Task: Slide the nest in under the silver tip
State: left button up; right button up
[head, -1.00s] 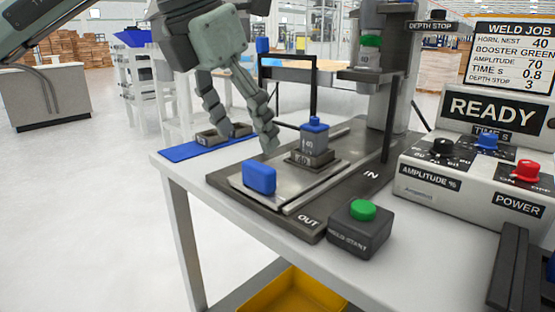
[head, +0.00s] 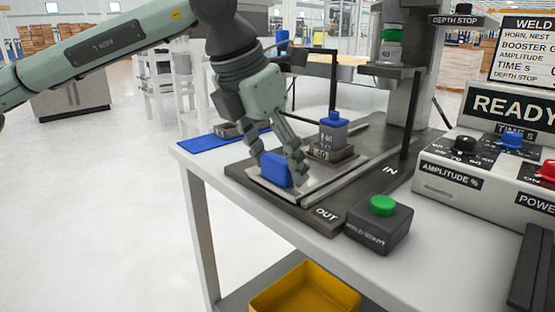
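The nest (head: 331,152) is a dark block marked 40 on the metal slide plate (head: 325,178), near the OUT end of the dark base. A grey part with a blue top (head: 333,130) stands upright in it. A blue handle block (head: 276,169) is at the plate's front end. My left gripper (head: 281,172) points down with its fingers apart, one on each side of the blue handle; contact is not clear. The silver tip (head: 388,52), marked 40, is under a green ring on the press column, behind and right of the nest. My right gripper is not in view.
A green-topped weld start box (head: 380,222) stands right of the base. The control box (head: 485,170) reads READY. Another dark nest (head: 229,130) is near a blue mat (head: 207,143) at the left. A dark upright post stands beside the slide. A yellow bin (head: 305,292) is below.

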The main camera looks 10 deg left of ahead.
aim_at(345, 133)
pick_arm(q)
grip_shut()
jog(key=w+d, duration=0.1)
jog(key=w, duration=0.1)
jog(key=w+d, duration=0.3)
jog(key=w, duration=0.1)
jog(key=shift+w+d+r+p, duration=0.1)
jog(key=shift+w+d+p, duration=0.15)
jog(key=shift+w+p, duration=0.05)
jog(key=w+d+p, duration=0.1)
jog(key=w, duration=0.1)
jog(key=w+d, duration=0.2)
jog(key=w, duration=0.1)
jog(key=w+d+p, duration=0.1)
jog(key=w+d, duration=0.1)
jog(key=w, duration=0.1)
jog(key=shift+d+p, duration=0.2)
jog(key=shift+p, duration=0.15)
jog(key=shift+w+d, duration=0.35)
jog(key=shift+w, duration=0.35)
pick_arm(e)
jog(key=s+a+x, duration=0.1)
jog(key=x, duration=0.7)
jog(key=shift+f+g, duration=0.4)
pick_arm(q)
jog(key=shift+w+r, duration=0.1)
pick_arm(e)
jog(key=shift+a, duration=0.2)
